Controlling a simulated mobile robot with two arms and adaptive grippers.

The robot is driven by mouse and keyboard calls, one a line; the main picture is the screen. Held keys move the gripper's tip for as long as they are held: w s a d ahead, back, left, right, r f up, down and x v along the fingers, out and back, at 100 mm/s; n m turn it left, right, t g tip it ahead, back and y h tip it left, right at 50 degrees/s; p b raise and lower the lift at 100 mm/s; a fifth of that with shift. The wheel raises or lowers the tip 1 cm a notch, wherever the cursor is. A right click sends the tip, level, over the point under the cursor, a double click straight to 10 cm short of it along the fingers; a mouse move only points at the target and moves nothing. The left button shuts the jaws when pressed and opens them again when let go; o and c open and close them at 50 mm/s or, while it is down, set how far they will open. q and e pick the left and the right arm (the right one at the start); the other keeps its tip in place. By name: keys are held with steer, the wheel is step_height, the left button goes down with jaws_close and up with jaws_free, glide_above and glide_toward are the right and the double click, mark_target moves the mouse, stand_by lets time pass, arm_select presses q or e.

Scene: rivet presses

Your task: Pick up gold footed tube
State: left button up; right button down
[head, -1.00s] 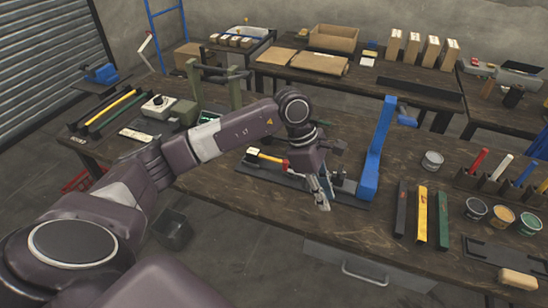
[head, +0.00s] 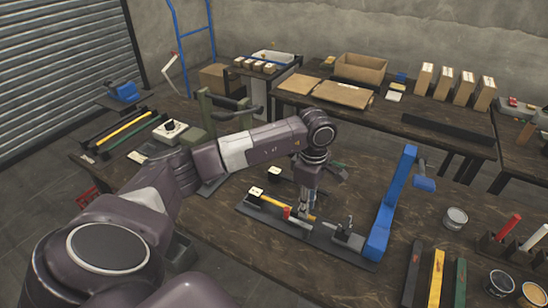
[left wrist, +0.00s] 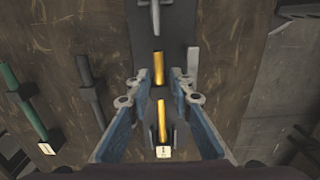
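The gold tube (head: 271,201) lies along a dark flat base (head: 330,245) on the wooden bench in the head view, with a white tag at its left end. In the left wrist view the gold tube (left wrist: 159,70) runs up the middle, with a dark section interrupting it and the white tag at the bottom. My left gripper (head: 305,213) is over the tube's right part, pointing down. In the left wrist view my left gripper (left wrist: 161,77) is open, with one finger on each side of the tube. Contact cannot be told. My right gripper is not in view.
A red piece (head: 287,212) shows beside the tube. A blue upright lever (head: 391,205) stands at the base's right end. A grey metal fixture (head: 348,236) is on the base. Black, yellow and green bars (head: 436,278) lie at the lower right.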

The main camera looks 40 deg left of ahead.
arm_select(q)
step_height(320, 180, down, 3)
steer(key=shift+w+r+p, duration=0.1)
steer(key=shift+r+p, duration=0.05)
steer(key=shift+p, duration=0.15)
steer(key=shift+f, duration=0.5)
steer(key=shift+c, duration=0.2)
steer(key=c, duration=0.5)
jaws_close()
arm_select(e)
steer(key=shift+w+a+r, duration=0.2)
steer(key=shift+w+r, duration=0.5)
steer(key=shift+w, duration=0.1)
arm_select(q)
steer(key=shift+r, duration=0.1)
